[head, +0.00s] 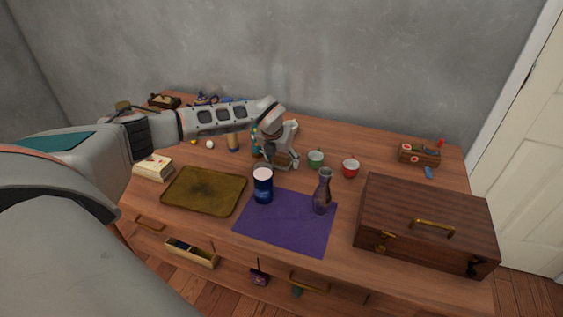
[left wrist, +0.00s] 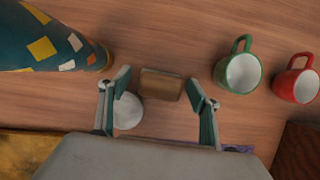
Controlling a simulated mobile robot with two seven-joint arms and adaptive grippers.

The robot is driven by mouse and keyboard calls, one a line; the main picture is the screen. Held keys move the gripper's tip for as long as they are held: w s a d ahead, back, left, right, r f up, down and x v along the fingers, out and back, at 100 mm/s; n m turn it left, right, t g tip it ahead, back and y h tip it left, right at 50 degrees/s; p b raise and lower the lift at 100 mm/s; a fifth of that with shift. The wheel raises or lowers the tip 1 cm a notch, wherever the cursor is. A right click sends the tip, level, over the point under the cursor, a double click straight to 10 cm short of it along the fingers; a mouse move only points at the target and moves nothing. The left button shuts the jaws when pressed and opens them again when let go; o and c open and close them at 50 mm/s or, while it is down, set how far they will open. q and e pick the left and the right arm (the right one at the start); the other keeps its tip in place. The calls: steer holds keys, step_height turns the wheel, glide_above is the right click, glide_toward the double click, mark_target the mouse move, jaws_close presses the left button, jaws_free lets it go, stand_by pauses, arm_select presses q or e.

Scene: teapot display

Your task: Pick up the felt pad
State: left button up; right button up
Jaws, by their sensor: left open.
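A small brown block (left wrist: 160,85), which I take to be the felt pad, lies on the wooden table (left wrist: 180,40). My left gripper (left wrist: 157,88) is open above it, with one finger on each side; the left wrist view shows gaps between the fingers and the block. In the head view my left gripper (head: 280,155) is over the middle of the table, behind the blue can, and mostly hides the block. I cannot tell its exact height above the table. My right gripper is not in view.
A blue can (head: 263,188) with a white top stands close to the gripper. A patterned teal vessel (left wrist: 45,40), a green mug (head: 316,158) and a red mug (head: 351,168) are nearby. A glass vase (head: 322,192) stands on a purple mat (head: 285,232). A wooden case (head: 425,215) blocks the right.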

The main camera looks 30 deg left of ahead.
mark_target(282, 156)
arm_select(q)
steer(key=c, duration=1.2)
step_height(282, 156, up, 20)
steer(key=shift+r+p, duration=0.1)
steer(key=shift+p, duration=0.75)
steer(key=shift+o, duration=0.5)
steer(key=shift+d, duration=0.1)
